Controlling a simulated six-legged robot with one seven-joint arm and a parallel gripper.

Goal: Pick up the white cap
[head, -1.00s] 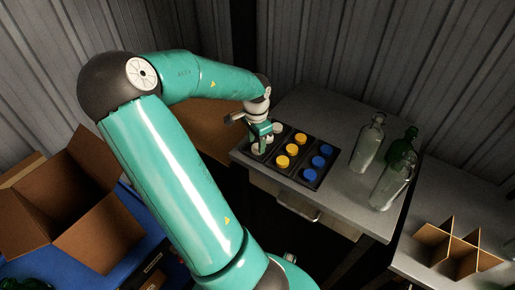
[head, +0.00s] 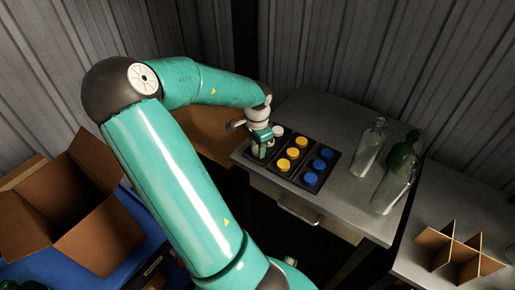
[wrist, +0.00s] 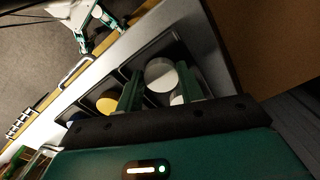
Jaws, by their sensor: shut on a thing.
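The black tray (head: 309,184) has a column of white caps at its left, yellow caps in the middle and blue caps at the right. My gripper (head: 261,154) is down at the tray's near left end, shut on a white cap (wrist: 177,100). In the wrist view my gripper's two green fingers (wrist: 160,97) stand on either side of this cap, which is mostly hidden. Another white cap (wrist: 160,74) lies just beyond the fingers; a white cap also shows behind my gripper in the head view (head: 279,131).
Yellow caps (head: 292,153) and blue caps (head: 311,178) sit close by in the tray. Glass bottles (head: 369,148) stand on the grey table (head: 345,112) to the right. A cardboard divider (head: 455,250) is at far right, an open cardboard box (head: 60,215) at left.

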